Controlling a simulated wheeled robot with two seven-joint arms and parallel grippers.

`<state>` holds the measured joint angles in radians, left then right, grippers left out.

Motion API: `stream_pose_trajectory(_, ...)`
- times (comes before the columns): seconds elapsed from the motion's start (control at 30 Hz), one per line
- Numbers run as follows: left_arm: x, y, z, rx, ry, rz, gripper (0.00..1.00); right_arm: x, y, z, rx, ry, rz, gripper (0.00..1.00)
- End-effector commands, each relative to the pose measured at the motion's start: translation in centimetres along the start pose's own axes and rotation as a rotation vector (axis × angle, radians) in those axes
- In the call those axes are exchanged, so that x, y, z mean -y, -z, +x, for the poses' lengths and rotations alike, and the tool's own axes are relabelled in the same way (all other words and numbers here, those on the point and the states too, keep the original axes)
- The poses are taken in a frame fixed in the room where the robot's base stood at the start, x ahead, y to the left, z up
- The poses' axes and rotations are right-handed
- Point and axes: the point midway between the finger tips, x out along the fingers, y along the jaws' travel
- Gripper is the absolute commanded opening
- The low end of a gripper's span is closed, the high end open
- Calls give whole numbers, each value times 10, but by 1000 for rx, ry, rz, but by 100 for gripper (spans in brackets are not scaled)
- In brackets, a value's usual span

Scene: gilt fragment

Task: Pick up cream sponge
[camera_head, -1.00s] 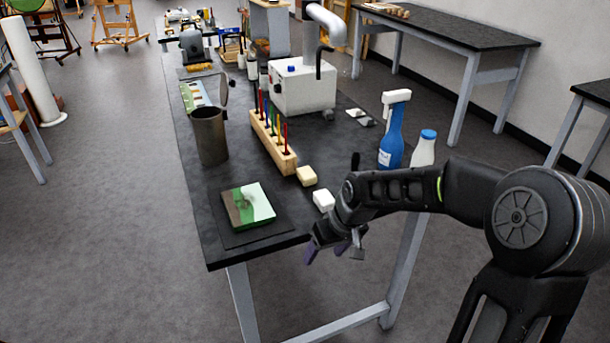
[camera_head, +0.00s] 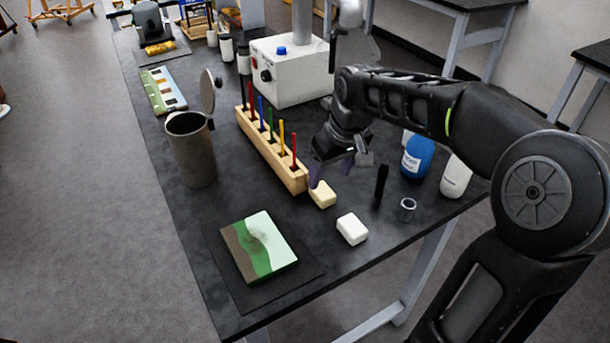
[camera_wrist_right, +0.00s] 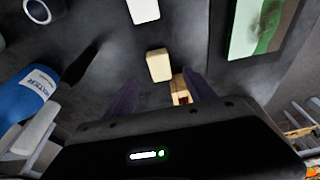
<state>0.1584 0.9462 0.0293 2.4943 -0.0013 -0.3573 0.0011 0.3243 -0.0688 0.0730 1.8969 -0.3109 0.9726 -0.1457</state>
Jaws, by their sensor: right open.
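The cream sponge (camera_head: 322,194) is a small pale-yellow block on the black table, beside the near end of the wooden rack. My right gripper (camera_head: 332,173) is open just above and behind it in the head view. In the right wrist view the cream sponge (camera_wrist_right: 158,65) lies just beyond the tips of the two purple fingers (camera_wrist_right: 160,88), roughly between them, with nothing held. A white block (camera_head: 352,229) lies nearer the table's front edge; it also shows in the right wrist view (camera_wrist_right: 143,10). My left gripper is not in view.
The wooden rack (camera_head: 270,150) with coloured sticks stands close to the sponge. A blue bottle (camera_head: 417,158), a white bottle (camera_head: 456,176), a metal ring (camera_head: 407,209) and a dark upright item (camera_head: 381,184) stand right. A painted panel (camera_head: 259,246) lies front left.

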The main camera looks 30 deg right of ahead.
Motion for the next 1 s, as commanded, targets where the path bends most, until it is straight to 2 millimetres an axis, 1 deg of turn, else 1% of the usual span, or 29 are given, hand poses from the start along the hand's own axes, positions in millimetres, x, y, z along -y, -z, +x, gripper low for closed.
stream_pose_trajectory(0.37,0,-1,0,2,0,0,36,-1,-1,-1,2,-1,0,64)
stream_pose_trajectory(0.47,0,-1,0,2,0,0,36,-1,-1,4,4,-1,0,64)
stream_pose_trajectory(0.6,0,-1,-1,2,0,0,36,0,-1,18,5,0,0,64)
stream_pose_trajectory(0.7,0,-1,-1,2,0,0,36,-1,-1,25,3,0,0,64)
stream_pose_trajectory(1.0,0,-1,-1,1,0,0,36,-1,-1,26,2,-1,0,64)
